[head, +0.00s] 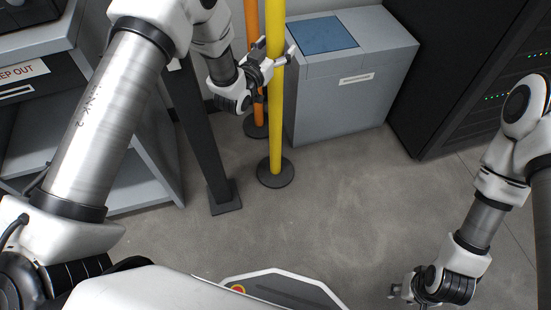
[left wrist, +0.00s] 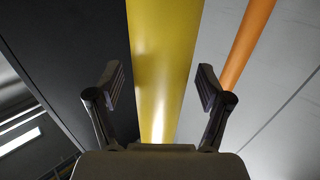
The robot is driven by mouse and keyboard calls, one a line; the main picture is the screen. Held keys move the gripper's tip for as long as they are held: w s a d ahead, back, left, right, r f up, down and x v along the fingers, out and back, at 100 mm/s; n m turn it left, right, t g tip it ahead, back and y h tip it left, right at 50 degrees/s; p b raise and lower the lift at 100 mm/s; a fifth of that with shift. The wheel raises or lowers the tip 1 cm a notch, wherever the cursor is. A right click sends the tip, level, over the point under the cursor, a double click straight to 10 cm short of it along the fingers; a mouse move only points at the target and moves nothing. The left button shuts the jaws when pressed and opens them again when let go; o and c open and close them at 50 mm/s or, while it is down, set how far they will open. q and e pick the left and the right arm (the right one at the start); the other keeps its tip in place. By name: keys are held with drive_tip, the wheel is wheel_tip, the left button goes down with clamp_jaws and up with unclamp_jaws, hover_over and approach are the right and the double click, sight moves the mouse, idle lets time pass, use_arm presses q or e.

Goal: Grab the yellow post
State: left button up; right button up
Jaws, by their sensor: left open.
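The yellow post (head: 276,110) stands upright on a round dark base (head: 275,173) in the middle of the head view. My left gripper (head: 277,59) is at the upper part of the post, with its fingers on either side of it. In the left wrist view the yellow post (left wrist: 160,70) runs between the two open fingers of my left gripper (left wrist: 160,90), with a gap visible on both sides. My right gripper (head: 397,291) is low at the bottom right of the head view, far from the post; its finger opening is too small to tell.
An orange post (head: 252,25) stands just behind the yellow one. A grey cabinet (head: 345,105) with a blue top panel is close on the right. A dark upright post (head: 200,130) stands to the left. A black rack (head: 470,70) is at far right. The floor in front is clear.

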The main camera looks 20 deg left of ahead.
use_arm(q)
clamp_jaws()
drive_tip(key=shift+r, duration=0.15)
